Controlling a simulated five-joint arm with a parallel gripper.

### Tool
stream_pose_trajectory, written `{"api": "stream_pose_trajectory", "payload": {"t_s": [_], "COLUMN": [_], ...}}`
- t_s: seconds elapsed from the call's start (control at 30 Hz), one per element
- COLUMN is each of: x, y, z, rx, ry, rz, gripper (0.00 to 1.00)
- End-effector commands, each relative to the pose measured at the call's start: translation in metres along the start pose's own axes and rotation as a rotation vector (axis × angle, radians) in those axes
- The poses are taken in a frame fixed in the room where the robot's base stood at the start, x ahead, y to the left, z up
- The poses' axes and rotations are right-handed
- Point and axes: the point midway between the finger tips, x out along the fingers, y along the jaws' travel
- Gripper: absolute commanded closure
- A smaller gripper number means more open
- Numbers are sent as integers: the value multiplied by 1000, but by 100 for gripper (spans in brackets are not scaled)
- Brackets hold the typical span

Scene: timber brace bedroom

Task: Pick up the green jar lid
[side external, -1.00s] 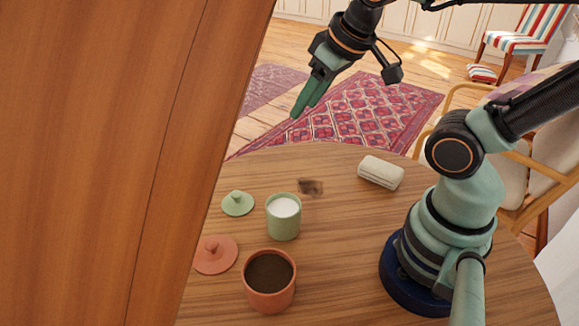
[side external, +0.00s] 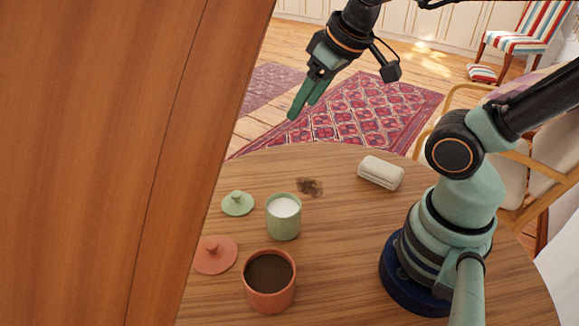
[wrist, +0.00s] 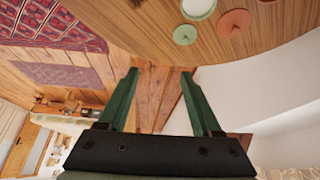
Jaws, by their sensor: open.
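The green jar lid (side external: 238,204), a flat disc with a small knob, lies on the wooden table left of the green jar (side external: 284,220) in the side view. The lid also shows near the top of the wrist view (wrist: 185,34), beyond my right-hand finger. My gripper (side external: 300,115) is open and empty, raised well above the table toward its far side. In the wrist view its two green fingers (wrist: 159,73) stand apart with nothing between them. The lid is fully visible and apart from my gripper.
A terracotta lid (side external: 214,257) lies close to the green one, beside a terracotta jar (side external: 270,298) with dark contents. A cream case (side external: 381,172) lies farther right. A large wooden panel (side external: 110,160) blocks the left of the side view. The table's far middle is clear.

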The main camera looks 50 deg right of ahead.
Motion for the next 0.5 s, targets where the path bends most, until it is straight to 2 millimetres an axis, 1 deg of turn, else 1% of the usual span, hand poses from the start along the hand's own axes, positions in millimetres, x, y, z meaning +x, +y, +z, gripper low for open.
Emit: {"api": "stream_pose_trajectory", "payload": {"t_s": [0.17,0.27,0.37,0.5], "x": [10,22,37,62], "y": [-8,-15,-23,-36], "z": [-16,-29,-42,-56], "rx": [-200,-378,-558,-809], "ry": [-71,-125,-175,-240], "rz": [-20,-45,-77,-135], "gripper": [34,34,34,34]}}
